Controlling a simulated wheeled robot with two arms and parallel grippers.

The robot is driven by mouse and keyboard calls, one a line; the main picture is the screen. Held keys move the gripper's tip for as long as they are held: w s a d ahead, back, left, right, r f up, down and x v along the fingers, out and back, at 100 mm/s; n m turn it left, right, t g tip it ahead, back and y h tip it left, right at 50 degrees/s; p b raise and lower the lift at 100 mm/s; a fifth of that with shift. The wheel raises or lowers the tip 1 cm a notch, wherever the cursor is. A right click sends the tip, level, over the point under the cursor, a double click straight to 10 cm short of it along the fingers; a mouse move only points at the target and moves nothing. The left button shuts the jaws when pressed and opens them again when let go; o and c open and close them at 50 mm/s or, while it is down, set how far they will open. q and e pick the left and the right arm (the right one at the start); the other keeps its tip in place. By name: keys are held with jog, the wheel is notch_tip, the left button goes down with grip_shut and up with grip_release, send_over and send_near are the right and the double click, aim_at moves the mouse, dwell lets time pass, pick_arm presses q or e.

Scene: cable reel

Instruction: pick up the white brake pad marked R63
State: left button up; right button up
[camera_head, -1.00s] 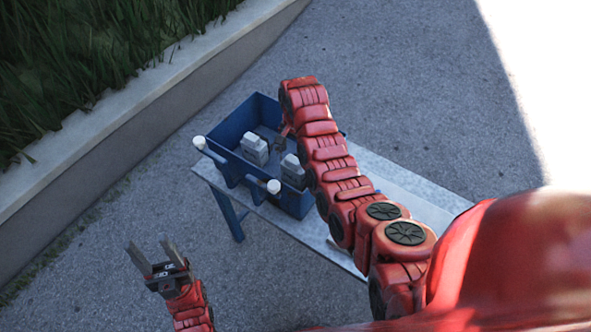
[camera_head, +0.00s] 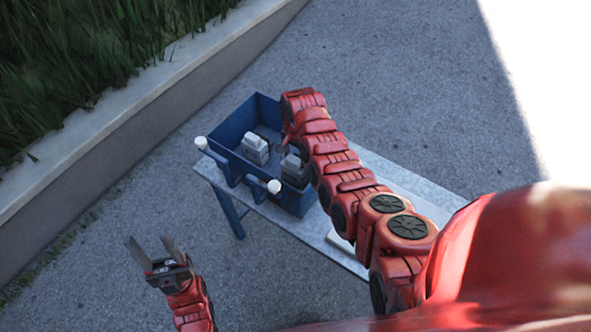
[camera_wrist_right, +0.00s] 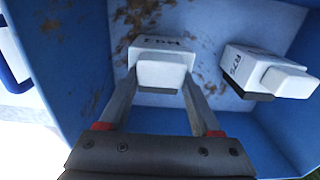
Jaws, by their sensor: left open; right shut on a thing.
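Two white brake pads are inside the blue bin. One pad (camera_wrist_right: 160,66) is between my right gripper's fingers (camera_wrist_right: 160,82) in the right wrist view; its marking is upside down and hard to read. The second pad (camera_wrist_right: 268,72) lies to its right, apart from the fingers, with a marking that looks like R75. In the head view the near pad (camera_head: 293,171) is partly hidden by my right arm, and the other pad (camera_head: 255,148) sits further left. My right gripper is shut on the near pad, down in the bin. My left gripper (camera_head: 150,246) is open and empty, away from the table.
The blue bin (camera_head: 222,138) has raised walls and two white-ended handles (camera_head: 273,186) on its near side. It stands on a grey table (camera_head: 285,219). The table to its right is partly covered by my right arm. A low concrete kerb (camera_head: 120,115) borders grass at upper left.

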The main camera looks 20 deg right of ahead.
grip_shut()
jog(key=shift+r, duration=0.1)
